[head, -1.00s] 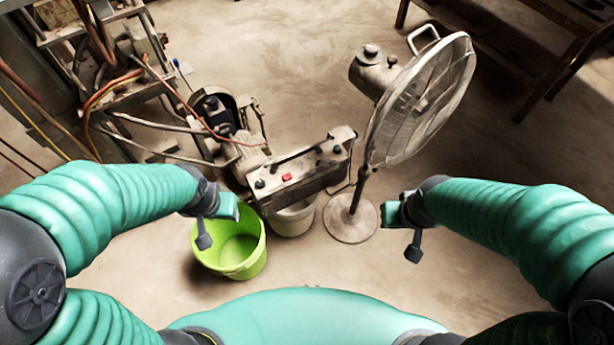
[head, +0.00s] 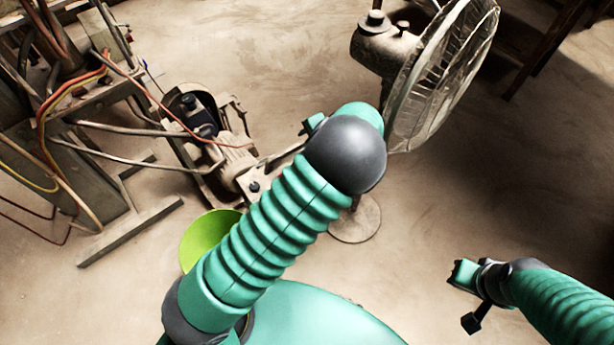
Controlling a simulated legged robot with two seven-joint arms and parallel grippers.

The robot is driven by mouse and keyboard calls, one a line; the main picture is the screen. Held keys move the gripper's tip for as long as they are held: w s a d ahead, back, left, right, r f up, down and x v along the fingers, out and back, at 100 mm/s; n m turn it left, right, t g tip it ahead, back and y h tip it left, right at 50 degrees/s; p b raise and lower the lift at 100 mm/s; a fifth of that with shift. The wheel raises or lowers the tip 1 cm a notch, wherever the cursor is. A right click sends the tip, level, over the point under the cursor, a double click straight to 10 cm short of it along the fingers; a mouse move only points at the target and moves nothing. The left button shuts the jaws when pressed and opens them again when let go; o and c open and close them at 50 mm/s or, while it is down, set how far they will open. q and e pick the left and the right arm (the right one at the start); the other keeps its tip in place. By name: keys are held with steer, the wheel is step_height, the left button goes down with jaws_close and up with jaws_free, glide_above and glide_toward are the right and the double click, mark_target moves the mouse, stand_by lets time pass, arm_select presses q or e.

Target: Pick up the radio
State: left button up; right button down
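The radio (head: 262,181) is a worn beige-grey box with dark knobs on its top. Only its left end shows in the head view; my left arm covers the rest. My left arm reaches up and across the middle of the picture. Its gripper is mostly hidden behind the dark joint, with only a small teal part (head: 313,124) showing at the radio's far side. Whether it touches the radio is hidden. My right gripper (head: 463,273) is at the lower right, over bare floor and well away from the radio. Its finger opening is not clear.
A green bucket (head: 203,238) stands left of my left arm, partly covered. A standing fan (head: 440,85) rises just right of the radio, its round base (head: 357,222) on the floor. A machine with cables (head: 208,125) stands at the left. Floor at centre right is clear.

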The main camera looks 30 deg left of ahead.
mark_target(294, 149)
arm_select(q)
steer(key=b+x, duration=0.2)
steer(key=x, duration=0.8)
steer(key=shift+s+a+f, duration=0.1)
steer(key=shift+a+f, duration=0.05)
steer(key=shift+f, duration=0.05)
steer(key=b+x, duration=0.1)
steer(key=x, duration=0.3)
steer(key=shift+a+f, duration=0.1)
steer(key=shift+f, duration=0.25)
steer(key=shift+s+r, duration=0.1)
steer(key=shift+c, duration=1.1)
jaws_close()
